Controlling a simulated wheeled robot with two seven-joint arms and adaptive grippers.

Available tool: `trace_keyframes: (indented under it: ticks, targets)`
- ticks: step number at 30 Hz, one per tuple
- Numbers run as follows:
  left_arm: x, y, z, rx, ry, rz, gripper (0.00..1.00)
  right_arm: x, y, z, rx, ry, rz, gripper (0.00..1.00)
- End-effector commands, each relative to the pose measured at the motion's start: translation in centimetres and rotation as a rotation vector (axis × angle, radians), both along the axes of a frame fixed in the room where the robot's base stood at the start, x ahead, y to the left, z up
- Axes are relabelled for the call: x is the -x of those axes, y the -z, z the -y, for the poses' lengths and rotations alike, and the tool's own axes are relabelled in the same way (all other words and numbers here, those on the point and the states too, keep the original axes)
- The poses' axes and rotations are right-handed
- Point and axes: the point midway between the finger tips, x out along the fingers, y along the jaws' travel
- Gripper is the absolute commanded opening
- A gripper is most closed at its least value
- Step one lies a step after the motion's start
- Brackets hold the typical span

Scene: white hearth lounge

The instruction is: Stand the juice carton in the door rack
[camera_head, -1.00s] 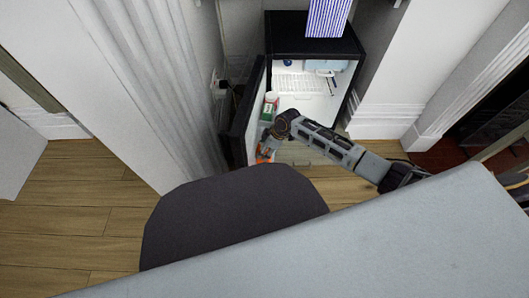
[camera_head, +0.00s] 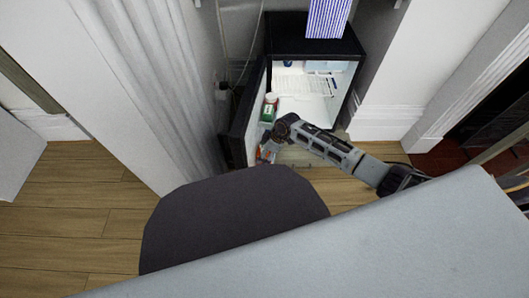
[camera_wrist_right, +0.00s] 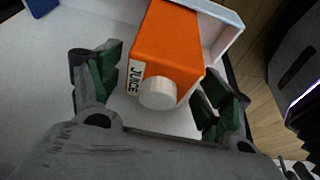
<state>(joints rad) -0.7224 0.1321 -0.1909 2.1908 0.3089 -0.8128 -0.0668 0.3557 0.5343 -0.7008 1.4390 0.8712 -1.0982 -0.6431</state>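The orange juice carton (camera_wrist_right: 166,45) has a white cap facing the right wrist camera and a JUICE label on its side. Its far end is at the pale door rack (camera_wrist_right: 222,28), whose wall runs beside it; its base is out of view. My right gripper (camera_wrist_right: 160,98) has its fingers spread on either side of the carton, with a visible gap at the left finger. In the head view, a little orange of the carton (camera_head: 263,154) shows by my right gripper (camera_head: 267,151), at the open fridge door (camera_head: 240,125). My left gripper is not in view.
The black fridge (camera_head: 315,38) stands open, with white shelves inside. A green container with a pale lid (camera_head: 268,108) is in the door, just behind my right gripper. A dark rounded shape and pale surface fill the foreground. Wooden floor (camera_head: 85,215) is clear at left.

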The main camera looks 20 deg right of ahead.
Motion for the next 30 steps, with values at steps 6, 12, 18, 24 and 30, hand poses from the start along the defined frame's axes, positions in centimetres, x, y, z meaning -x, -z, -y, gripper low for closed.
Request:
trace_keyframes:
  ticks: [6,12,18,24,30]
  targets:
    - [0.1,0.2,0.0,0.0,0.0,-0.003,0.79,0.0,0.0,0.0,0.0,0.0,0.0,0.79]
    - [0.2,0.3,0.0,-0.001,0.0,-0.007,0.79,0.0,-0.4,0.1,0.001,0.0,0.0,0.79]
    - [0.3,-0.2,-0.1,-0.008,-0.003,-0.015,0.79,0.2,-1.6,0.4,0.0,0.0,0.001,0.79]
    - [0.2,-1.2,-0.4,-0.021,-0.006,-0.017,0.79,0.6,-3.3,1.1,0.0,0.0,0.0,0.79]
    - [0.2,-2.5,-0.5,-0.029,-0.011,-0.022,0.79,2.1,-3.2,3.8,0.002,0.001,-0.003,0.79]
